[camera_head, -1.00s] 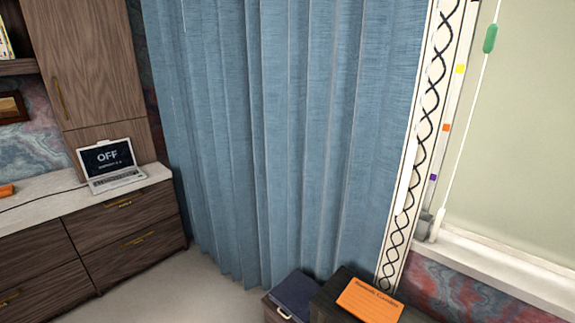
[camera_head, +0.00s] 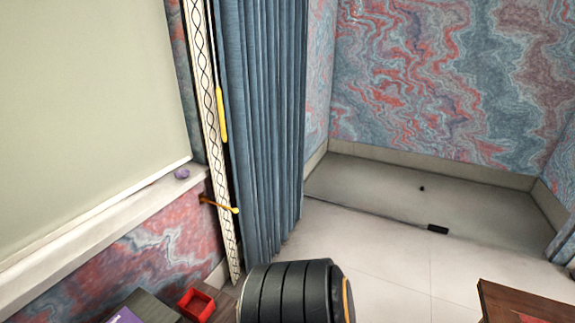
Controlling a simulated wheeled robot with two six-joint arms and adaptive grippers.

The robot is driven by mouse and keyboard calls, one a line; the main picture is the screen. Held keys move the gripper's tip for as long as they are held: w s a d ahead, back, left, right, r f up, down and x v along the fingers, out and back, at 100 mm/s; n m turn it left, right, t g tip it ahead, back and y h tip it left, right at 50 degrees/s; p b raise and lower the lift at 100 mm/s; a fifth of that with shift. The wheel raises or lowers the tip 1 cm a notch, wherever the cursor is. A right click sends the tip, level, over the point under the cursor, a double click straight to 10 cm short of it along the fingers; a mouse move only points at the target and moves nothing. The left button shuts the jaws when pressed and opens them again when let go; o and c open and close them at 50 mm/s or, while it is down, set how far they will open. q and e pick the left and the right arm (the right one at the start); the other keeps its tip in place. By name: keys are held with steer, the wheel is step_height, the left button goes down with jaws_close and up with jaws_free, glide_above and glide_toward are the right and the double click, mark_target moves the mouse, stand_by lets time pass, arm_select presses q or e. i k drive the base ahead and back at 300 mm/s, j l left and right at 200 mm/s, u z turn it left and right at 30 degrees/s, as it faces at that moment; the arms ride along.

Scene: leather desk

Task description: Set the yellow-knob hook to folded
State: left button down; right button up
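A small hook (camera_head: 220,205) with a yellow knob (camera_head: 236,210) at its tip sticks out beside the patterned trim strip at the window's right side. Its short brownish arm points right and slightly down, across the strip toward the blue curtain. It appears extended rather than flat against the wall. Neither of my grippers is in view. A thick black ribbed cylinder with an orange ring, which looks like part of my arm, fills the bottom middle.
A gathered blue curtain (camera_head: 265,120) hangs right of the hook. A yellow wand handle (camera_head: 221,115) hangs above it. A purple lump (camera_head: 182,174) sits on the window sill (camera_head: 110,215). A red open box (camera_head: 196,303) is below. Open floor (camera_head: 390,260) lies at right.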

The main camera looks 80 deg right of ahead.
mark_target(235, 211)
steer(key=z, duration=2.1)
